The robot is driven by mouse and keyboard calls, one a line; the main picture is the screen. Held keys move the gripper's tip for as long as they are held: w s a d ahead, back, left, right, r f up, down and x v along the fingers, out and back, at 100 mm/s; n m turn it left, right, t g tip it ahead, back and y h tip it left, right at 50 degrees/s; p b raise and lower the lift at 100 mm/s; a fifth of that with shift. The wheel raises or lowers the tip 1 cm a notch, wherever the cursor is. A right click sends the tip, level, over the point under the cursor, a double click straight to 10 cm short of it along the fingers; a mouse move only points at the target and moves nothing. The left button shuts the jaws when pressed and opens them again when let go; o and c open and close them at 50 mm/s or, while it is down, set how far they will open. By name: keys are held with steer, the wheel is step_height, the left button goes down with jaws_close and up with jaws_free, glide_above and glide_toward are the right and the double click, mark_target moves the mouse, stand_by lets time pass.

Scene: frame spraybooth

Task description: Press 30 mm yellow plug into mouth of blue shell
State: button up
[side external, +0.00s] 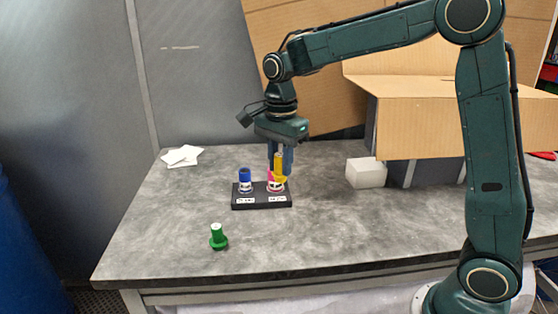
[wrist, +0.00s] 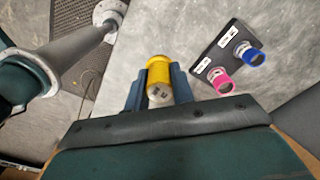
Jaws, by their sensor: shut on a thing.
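My gripper (side external: 281,160) is shut on the yellow plug (side external: 280,166); in the wrist view the plug (wrist: 158,72) sits between the two blue fingers (wrist: 159,88), its pale marked end towards the camera. The blue shell (side external: 245,176) stands upright in the left place of a black holder (side external: 261,203), and shows in the wrist view (wrist: 249,54) at the holder's far end. A pink shell (wrist: 221,81) stands beside it. In the side view the plug and fingers overlap the pink shell; in the wrist view they are apart from the holder.
A green piece with a white top (side external: 218,237) stands on the table in front of the holder. A white block (side external: 366,173) and an open cardboard box (side external: 440,118) are to the right. White sheets (side external: 182,156) lie at the back left.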

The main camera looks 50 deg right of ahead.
steer(key=shift+r, duration=0.8)
steer(key=shift+w+d, duration=0.1)
steer(key=shift+w, duration=0.45)
steer(key=w+d+f, duration=0.2)
steer(key=w+d, duration=0.2)
steer(key=w, duration=0.6)
steer(key=w+d+f, duration=0.2)
steer(key=w+d, duration=0.2)
steer(key=w, duration=0.5)
steer(key=shift+w+d+f, duration=0.25)
steer(key=shift+w+d, duration=0.05)
steer(key=shift+w, duration=0.1)
steer(key=shift+f, duration=0.1)
steer(key=shift+f, duration=2.3)
